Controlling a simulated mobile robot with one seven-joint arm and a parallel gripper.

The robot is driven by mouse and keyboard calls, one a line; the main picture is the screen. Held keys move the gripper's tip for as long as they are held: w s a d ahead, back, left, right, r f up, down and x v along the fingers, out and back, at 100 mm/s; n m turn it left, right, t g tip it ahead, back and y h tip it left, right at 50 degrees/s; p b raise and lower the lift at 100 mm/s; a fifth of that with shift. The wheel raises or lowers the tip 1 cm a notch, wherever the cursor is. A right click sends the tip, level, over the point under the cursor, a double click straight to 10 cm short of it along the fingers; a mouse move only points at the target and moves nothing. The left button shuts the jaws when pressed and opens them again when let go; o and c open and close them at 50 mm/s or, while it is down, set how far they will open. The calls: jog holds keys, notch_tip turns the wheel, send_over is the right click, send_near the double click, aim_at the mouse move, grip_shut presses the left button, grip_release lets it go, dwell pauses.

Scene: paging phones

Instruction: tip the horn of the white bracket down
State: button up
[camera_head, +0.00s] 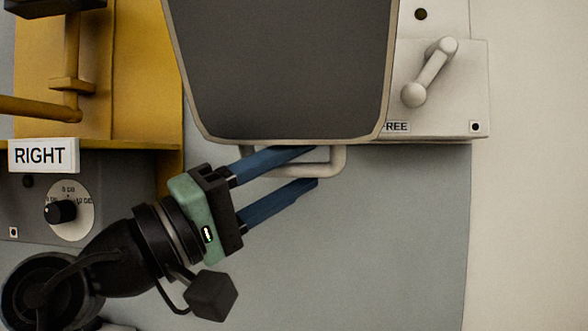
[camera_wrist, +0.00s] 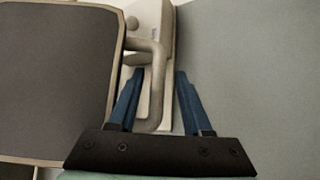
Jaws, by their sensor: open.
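The horn (camera_head: 285,70), with a dark grey mouth and cream rim, fills the top middle of the head view; it also shows at left in the wrist view (camera_wrist: 55,75). A pale loop handle (camera_head: 335,165) sticks out below its lower rim. The white bracket (camera_head: 455,115) is at right, with a white lever (camera_head: 428,75) whose ball end lies near the FREE label. My gripper (camera_head: 317,166) is open, its blue fingers on either side of the handle's bar. In the wrist view the bar (camera_wrist: 158,90) runs between the fingertips, nearer the left finger. Contact cannot be told.
A yellow bracket (camera_head: 155,90) with a RIGHT sign (camera_head: 43,155) stands at left. Below it is a grey box with a dial (camera_head: 70,210). The grey wall panel (camera_head: 390,250) below and right of the handle is clear.

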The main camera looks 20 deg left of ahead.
jog(key=b+v, duration=0.5)
jog(key=v, duration=0.8)
jog(key=shift+w+d, duration=0.1)
jog(key=shift+w, duration=0.05)
jog(key=w+d+f+m+t+y, duration=0.2)
jog(key=w+d+m+t+y, duration=0.15)
jog(key=w+d+y, duration=0.65)
jog(key=s+d+r+m+t+y, duration=0.1)
jog(key=s+d+t, duration=0.1)
jog(key=s+d, duration=0.3)
jog(key=s+d+r+m+t+y, duration=0.1)
jog(key=s+d+r+m+t, duration=0.1)
jog(key=d, duration=0.5)
jog(key=s+t, duration=0.1)
jog(key=s, duration=0.1)
jog(key=shift+s+r+y, duration=0.25)
jog(key=shift+s+y, duration=0.05)
jog(key=shift+s, duration=0.05)
